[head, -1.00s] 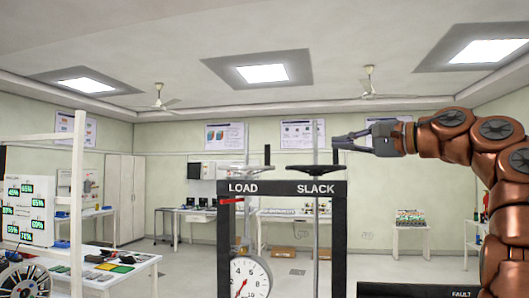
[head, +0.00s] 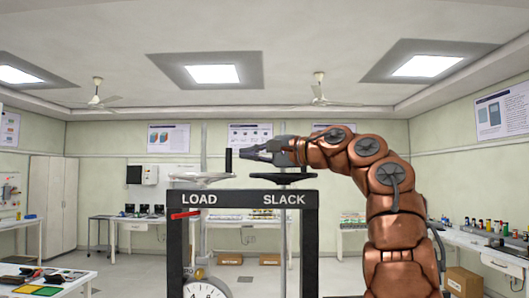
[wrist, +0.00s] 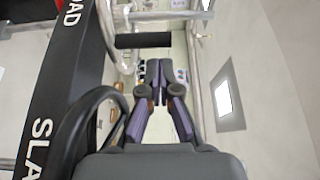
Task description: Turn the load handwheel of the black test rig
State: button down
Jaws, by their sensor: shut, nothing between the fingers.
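The black test rig (head: 239,198) carries a pale metal handwheel, the load handwheel (head: 200,177), above the word LOAD. An upright black handle (head: 229,160) stands at its right side. My gripper (head: 243,153) points left at this handle, above the black slack handwheel (head: 282,178). Its fingers are together and empty. In the wrist view, the closed fingertips (wrist: 153,66) lie just short of the black handle (wrist: 143,40), with a small gap showing. Part of the pale rim (wrist: 107,25) shows past them.
The black slack handwheel (wrist: 88,125) lies close beside my gripper in the wrist view. A dial gauge (head: 205,287) hangs inside the rig frame, and a red pointer (head: 185,214) sits on its left post. Benches line the walls.

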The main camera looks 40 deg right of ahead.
jog(key=shift+x, duration=1)
jog(key=shift+d, duration=0.15)
jog(key=shift+s+h, duration=0.15)
jog(key=shift+h, duration=0.35)
jog(key=shift+s+a+f+m+t+h+b, duration=0.1)
jog(key=shift+a+m+t+h+b, duration=0.15)
jog(key=shift+m+h+b, duration=0.25)
jog(key=shift+s+a+m+t+h+b, duration=0.1)
jog(key=shift+a+m+t+h+b, duration=0.15)
jog(key=shift+m+h, duration=0.4)
jog(key=shift+m+h+b, duration=0.35)
jog(key=shift+h+b, duration=0.05)
jog(key=shift+h, duration=0.25)
